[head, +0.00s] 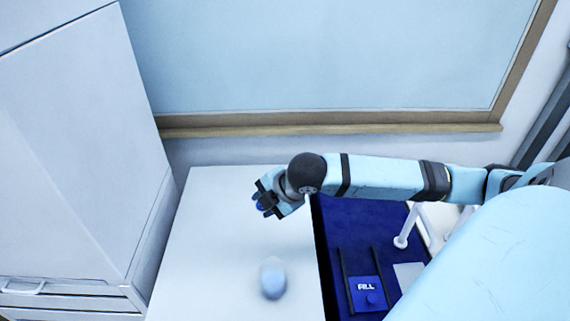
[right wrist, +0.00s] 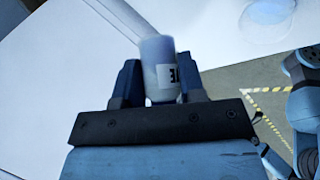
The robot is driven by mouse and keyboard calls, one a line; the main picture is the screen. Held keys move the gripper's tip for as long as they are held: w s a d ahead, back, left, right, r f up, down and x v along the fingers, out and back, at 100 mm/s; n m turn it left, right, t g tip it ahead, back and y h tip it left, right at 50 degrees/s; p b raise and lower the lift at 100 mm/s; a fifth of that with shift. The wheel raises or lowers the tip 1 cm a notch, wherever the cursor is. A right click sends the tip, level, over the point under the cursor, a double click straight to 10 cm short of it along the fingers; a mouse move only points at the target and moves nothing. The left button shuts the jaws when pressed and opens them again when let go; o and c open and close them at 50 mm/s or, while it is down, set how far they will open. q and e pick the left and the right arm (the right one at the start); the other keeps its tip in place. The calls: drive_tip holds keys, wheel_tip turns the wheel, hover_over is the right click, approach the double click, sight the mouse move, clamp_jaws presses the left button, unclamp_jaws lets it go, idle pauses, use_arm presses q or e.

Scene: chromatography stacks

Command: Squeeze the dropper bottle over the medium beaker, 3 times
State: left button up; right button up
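My right gripper (head: 262,203) reaches in from the right and hangs over the white table. In the right wrist view its two dark fingers (right wrist: 160,90) are shut on a pale bottle (right wrist: 159,70) with a black-and-white label, which I take to be the dropper bottle. The bottle is hard to make out in the head view. A clear beaker (head: 273,278) with a bluish look stands on the table, nearer than the gripper and apart from it. A round clear vessel, likely the same beaker (right wrist: 268,18), shows at the top right of the right wrist view. My left gripper is not in view.
The white table (head: 215,245) is clear left of the beaker. A dark blue station (head: 345,235) with a panel marked "FILL" (head: 368,290) and a white post (head: 404,240) lies right. A tall white cabinet (head: 80,150) stands left.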

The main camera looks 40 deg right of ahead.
drive_tip(key=s+d+r+m+g+y+b, duration=0.2)
drive_tip(key=d+r+m+g+y+b, duration=0.1)
drive_tip(key=d+r+m+y+b, duration=0.1)
wheel_tip(320, 180, up, 3)
drive_tip(key=shift+s+r+m+y, duration=0.2)
drive_tip(key=shift+s+m+y, duration=0.25)
drive_tip(key=shift+m, duration=0.55)
drive_tip(key=shift+f, duration=0.1)
